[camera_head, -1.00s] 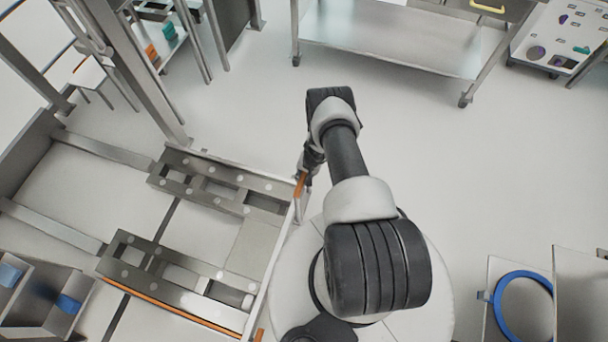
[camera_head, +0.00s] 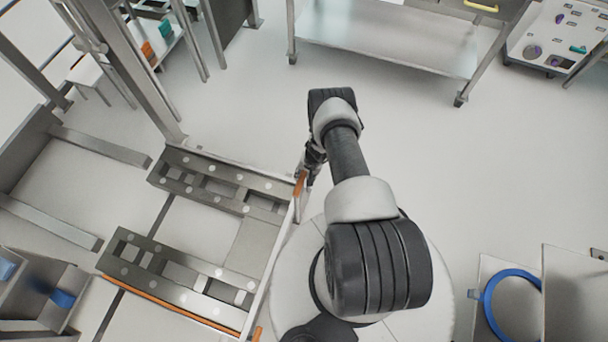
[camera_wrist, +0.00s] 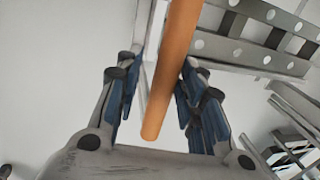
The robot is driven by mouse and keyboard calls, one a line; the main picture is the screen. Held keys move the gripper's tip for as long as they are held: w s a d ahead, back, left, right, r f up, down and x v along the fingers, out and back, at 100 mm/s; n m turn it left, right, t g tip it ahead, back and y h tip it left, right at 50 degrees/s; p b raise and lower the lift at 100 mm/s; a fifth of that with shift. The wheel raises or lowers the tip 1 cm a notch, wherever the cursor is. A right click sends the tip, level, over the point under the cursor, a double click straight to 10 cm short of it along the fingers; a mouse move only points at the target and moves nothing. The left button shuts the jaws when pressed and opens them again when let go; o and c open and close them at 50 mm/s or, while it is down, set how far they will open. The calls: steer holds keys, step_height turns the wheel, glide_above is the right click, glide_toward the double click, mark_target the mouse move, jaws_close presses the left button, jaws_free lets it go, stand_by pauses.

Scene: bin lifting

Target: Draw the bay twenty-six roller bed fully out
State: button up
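The roller bed (camera_head: 132,258) is a grey metal frame with two slotted, roller-studded rails and orange trim, at the lower left of the head view. My gripper (camera_head: 306,172) is at its right front edge, by the orange handle (camera_head: 299,184). In the wrist view the handle (camera_wrist: 170,75) runs between the blue-padded fingers of my gripper (camera_wrist: 162,75). It lies against the right finger, with a gap showing at the left one. The bed moves with me, so I take the fingers as shut on it, though my arm partly hides the contact. No bay number is legible.
Fixed rails (camera_head: 50,222) and an upright post (camera_head: 125,70) stand left of the bed. A steel table (camera_head: 390,35) is at the back. A panel with a blue ring (camera_head: 488,302) is at the lower right. The floor (camera_head: 480,180) right of my arm is clear.

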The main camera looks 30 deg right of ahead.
steer(key=shift+o, duration=0.5)
steer(key=shift+r, duration=0.5)
step_height(320, 180, up, 11)
steer(key=s+d, duration=0.1)
steer(key=shift+s+d, duration=0.2)
steer(key=shift+s, duration=0.2)
steer(key=shift+f, duration=0.1)
